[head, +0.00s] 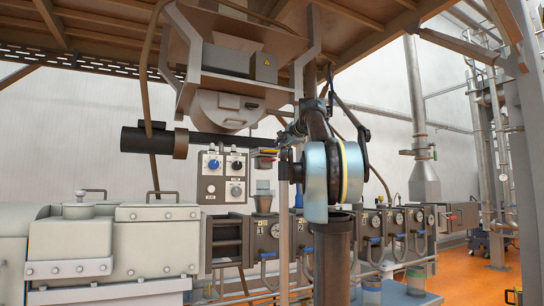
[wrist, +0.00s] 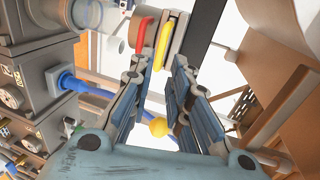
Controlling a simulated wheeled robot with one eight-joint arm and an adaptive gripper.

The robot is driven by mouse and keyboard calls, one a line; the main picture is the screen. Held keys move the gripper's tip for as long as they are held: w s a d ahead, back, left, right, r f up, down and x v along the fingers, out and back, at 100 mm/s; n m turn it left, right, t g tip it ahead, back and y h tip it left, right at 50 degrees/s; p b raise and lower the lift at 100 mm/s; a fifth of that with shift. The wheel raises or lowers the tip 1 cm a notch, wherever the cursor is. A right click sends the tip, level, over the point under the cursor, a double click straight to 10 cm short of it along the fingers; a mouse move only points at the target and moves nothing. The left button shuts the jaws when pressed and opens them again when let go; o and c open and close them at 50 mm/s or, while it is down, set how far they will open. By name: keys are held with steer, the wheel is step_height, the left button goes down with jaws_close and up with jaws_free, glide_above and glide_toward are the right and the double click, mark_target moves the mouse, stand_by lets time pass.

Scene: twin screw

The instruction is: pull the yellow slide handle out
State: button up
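The yellow slide handle (wrist: 162,42) is an upright bar near the top middle of the wrist view. A red handle (wrist: 143,38) stands close beside it on the left. My gripper (wrist: 161,64) has its two fingers spread apart, with an empty gap between them. The yellow handle lies beyond the fingertips, roughly in line with the gap; I see no clear contact. In the head view the red and yellow handles show small, just left of my arm's end. My arm hides part of that area, and the fingers are hard to make out there.
A control box (head: 223,175) with knobs is left of the handles. A hopper housing (head: 232,70) hangs above. A row of gauge boxes (head: 400,220) runs along the machine behind my arm. A yellow ball (wrist: 158,127) shows between the finger bases, its distance unclear.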

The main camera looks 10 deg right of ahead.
glide_toward(266, 153)
steer(key=w, duration=0.1)
steer(key=w+f, duration=0.1)
steer(key=w, duration=0.1)
steer(key=w+f, duration=0.1)
steer(key=shift+w+a, duration=0.1)
steer(key=shift+w, duration=0.25)
